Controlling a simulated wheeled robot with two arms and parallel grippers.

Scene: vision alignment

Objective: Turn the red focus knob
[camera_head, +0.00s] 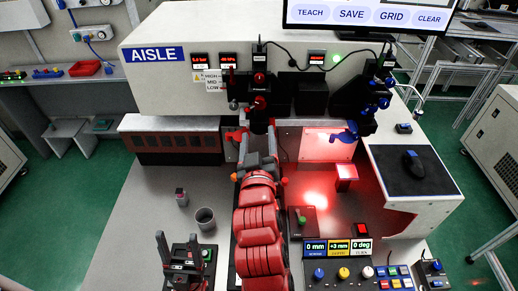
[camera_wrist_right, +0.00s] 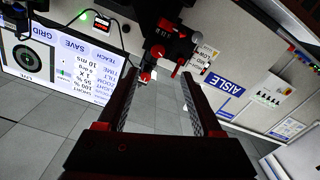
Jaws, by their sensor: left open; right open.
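Red round knobs sit on the dark camera mount at the centre of the machine front, an upper one (camera_head: 259,78) and a lower one (camera_head: 260,102). I cannot tell for sure which is the focus knob. In the right wrist view the mount appears inverted, with a red knob (camera_wrist_right: 157,51) near the fingertips. My right gripper (camera_head: 258,150) is open just below and in front of the mount; its fingers also show in the right wrist view (camera_wrist_right: 158,80), with nothing clearly between them. My left gripper (camera_head: 179,248) is open and empty at the lower left, away from the knobs.
A second mount with blue knobs (camera_head: 381,95) stands to the right. A red-lit block (camera_head: 346,174), a grey cup (camera_head: 205,218) and a button console (camera_head: 365,276) occupy the table. A screen (camera_head: 370,14) overhangs at the top.

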